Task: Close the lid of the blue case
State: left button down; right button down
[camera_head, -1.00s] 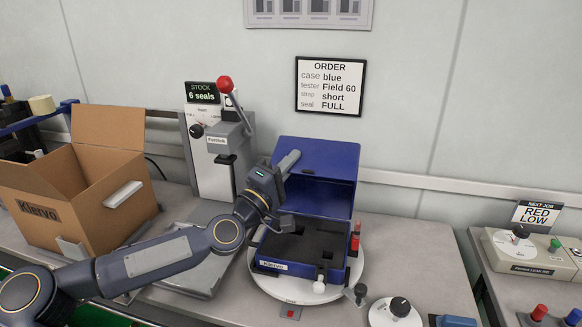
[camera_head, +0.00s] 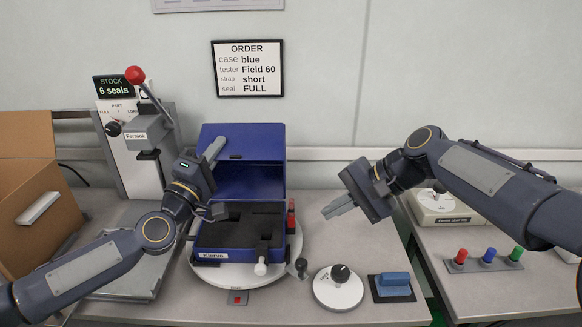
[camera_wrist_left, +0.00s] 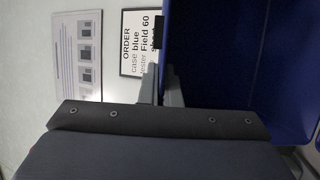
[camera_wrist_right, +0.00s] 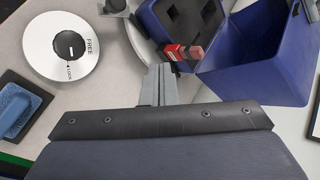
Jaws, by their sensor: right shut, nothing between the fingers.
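The blue case (camera_head: 226,256) stands open on a white turntable (camera_head: 286,268), with a black foam insert (camera_head: 235,230) inside. Its lid (camera_head: 255,140) stands up at the back and also shows in the left wrist view (camera_wrist_left: 205,60). My left gripper (camera_head: 214,148) is at the lid's left edge. In the left wrist view its fingers (camera_wrist_left: 161,88) are close together, one on either side of the lid wall. My right gripper (camera_head: 338,207) is shut and empty, to the right of the case and apart from it. It also shows in the right wrist view (camera_wrist_right: 158,85).
A red object (camera_head: 291,217) is by the case's right side. A white dial (camera_head: 338,287) and a blue-handled block (camera_head: 393,284) lie front right. A grey press (camera_head: 150,130) stands back left, beside a cardboard box (camera_head: 40,210). Coloured buttons (camera_head: 488,256) are on the right bench.

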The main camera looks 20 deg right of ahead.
jog(key=w+d+f+m+y, duration=0.2)
jog(key=w+d+m, duration=0.1)
jog(key=w, duration=0.4)
jog(key=w+d+f+m+t+y, duration=0.1)
jog(key=w+d+f+m+y, duration=0.1)
jog(key=w, duration=0.5)
jog(key=w+d+f+m+y, duration=0.1)
jog(key=w+d+m, duration=0.2)
jog(key=w, duration=0.4)
jog(key=x, duration=1)
jog(key=shift+w, duration=0.25)
jog(key=shift+s+a+r, duration=0.1)
jog(key=shift+s+r, duration=0.1)
jog(key=shift+r, duration=0.45)
jog(key=shift+s+a+r, duration=0.1)
jog(key=shift+s+r, duration=0.15)
jog(key=shift+r, duration=0.4)
jog(key=shift+s+r, duration=0.2)
jog(key=shift+r, duration=0.4)
